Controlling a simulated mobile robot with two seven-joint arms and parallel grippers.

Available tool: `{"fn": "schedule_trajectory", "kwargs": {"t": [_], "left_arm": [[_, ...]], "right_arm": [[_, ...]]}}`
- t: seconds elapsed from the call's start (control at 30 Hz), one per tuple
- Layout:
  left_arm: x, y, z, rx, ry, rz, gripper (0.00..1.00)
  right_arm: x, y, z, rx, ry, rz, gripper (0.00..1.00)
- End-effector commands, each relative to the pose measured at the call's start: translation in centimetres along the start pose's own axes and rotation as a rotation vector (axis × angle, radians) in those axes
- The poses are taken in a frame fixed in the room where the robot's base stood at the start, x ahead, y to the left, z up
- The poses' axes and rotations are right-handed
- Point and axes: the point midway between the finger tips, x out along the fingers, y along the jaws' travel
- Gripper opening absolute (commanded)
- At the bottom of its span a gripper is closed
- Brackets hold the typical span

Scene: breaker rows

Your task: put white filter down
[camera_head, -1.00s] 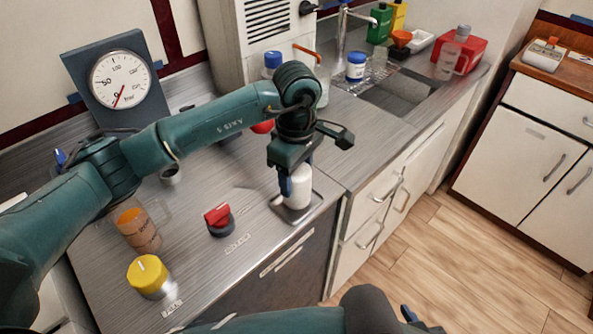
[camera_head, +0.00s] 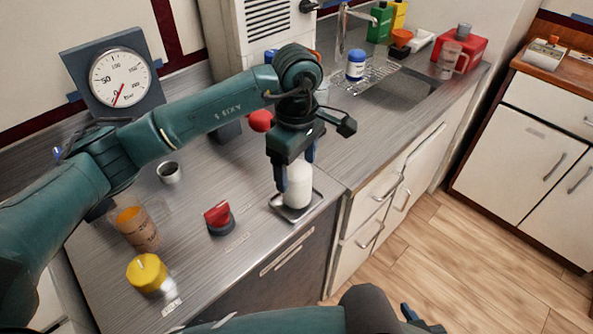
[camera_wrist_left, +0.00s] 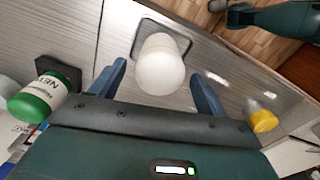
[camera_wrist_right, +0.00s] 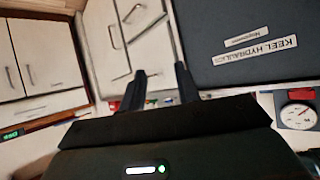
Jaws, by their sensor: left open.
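The white filter (camera_head: 298,190) stands upright on the small metal tray (camera_head: 314,204) near the counter's front edge. My left gripper (camera_head: 296,174) is just above and around its upper part, pointing down. In the left wrist view the white filter (camera_wrist_left: 160,66) lies between the two open blue fingers (camera_wrist_left: 159,76), with a visible gap on both sides. The dark-rimmed tray (camera_wrist_left: 181,35) shows behind it there. My right gripper (camera_wrist_right: 160,72) is open and empty, away from the filter, facing cabinet fronts.
A red-topped knob (camera_head: 219,217), a yellow-capped piece (camera_head: 147,272) and a brown cup (camera_head: 138,230) stand left of the tray. A pressure gauge (camera_head: 119,80) is at the back left. A blue-lidded jar (camera_head: 356,65) stands by the sink. The counter right of the tray is clear.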

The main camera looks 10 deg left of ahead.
Motion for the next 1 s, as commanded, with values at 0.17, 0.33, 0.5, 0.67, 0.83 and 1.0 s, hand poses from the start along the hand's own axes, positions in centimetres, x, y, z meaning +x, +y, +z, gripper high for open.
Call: {"fn": "schedule_trajectory", "kwargs": {"t": [0.17,0.33,0.5,0.67,0.83,1.0], "left_arm": [[-4.0,0.1,-0.1,0.000,0.003,0.007,0.75],[-7.4,0.1,0.0,0.001,0.001,0.004,0.75],[-9.4,0.0,0.0,0.001,0.001,0.002,0.75],[-10.0,0.0,0.0,0.001,0.000,0.000,0.75],[-10.0,0.0,0.0,0.001,0.000,0.000,0.75],[-9.9,0.0,0.0,0.001,0.000,0.000,0.75]], "right_arm": [[0.5,-0.1,0.8,-0.004,0.001,-0.004,0.32],[0.5,-0.2,0.3,-0.009,0.018,-0.012,0.32],[0.4,-0.4,0.1,-0.014,0.026,-0.019,0.32],[0.4,-0.5,0.1,-0.016,0.027,-0.022,0.32],[0.4,-0.6,0.0,-0.016,0.028,-0.022,0.32],[0.4,-0.5,0.0,-0.015,0.028,-0.021,0.32]]}}
